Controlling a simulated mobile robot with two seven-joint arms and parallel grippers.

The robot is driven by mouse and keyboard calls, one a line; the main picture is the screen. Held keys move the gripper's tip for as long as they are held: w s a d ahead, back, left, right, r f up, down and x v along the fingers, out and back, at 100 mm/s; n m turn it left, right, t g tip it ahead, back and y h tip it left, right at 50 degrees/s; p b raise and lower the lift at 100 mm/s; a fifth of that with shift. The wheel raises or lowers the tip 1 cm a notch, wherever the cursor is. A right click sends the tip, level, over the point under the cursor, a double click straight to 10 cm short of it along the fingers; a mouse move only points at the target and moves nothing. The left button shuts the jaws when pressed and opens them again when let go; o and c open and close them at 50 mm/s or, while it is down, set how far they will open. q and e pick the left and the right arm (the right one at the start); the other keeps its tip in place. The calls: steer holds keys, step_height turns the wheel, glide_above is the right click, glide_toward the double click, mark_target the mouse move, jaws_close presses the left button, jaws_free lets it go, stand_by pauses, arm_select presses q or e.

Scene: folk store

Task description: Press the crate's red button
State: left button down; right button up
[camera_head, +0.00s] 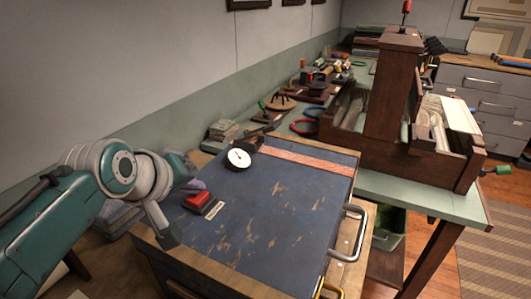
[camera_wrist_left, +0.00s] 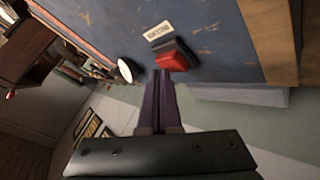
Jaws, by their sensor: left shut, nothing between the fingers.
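The crate (camera_head: 275,210) has a worn blue top with scuffs and wooden edges; the blue top also shows in the left wrist view (camera_wrist_left: 225,35). Its red button (camera_head: 198,199) sits on a dark base near the left edge, beside a small white label; the button also shows in the left wrist view (camera_wrist_left: 172,61). My left gripper (camera_head: 198,185) has purple fingers, shut and empty, just behind the button in the head view. In the left wrist view its fingertips (camera_wrist_left: 164,74) appear close to the button's edge. I cannot tell whether they touch. My right gripper is not in view.
A round white dial (camera_head: 239,158) stands on the crate beyond the button. A metal handle (camera_head: 349,232) is on the crate's right side. A green table (camera_head: 400,193) behind bears a large wooden press (camera_head: 392,85) and several small tools. The crate top's middle is clear.

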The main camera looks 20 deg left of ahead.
mark_target(195, 201)
arm_select(q)
steer(key=shift+f, duration=0.4)
steer(key=shift+r, duration=0.1)
stand_by(0.5)
steer(key=shift+r+p, duration=0.8)
steer(key=shift+p, duration=0.1)
steer(key=shift+r, duration=0.1)
step_height(195, 201, up, 5)
steer(key=p, duration=0.5)
steer(key=shift+p, duration=0.3)
steer(key=shift+s, duration=0.1)
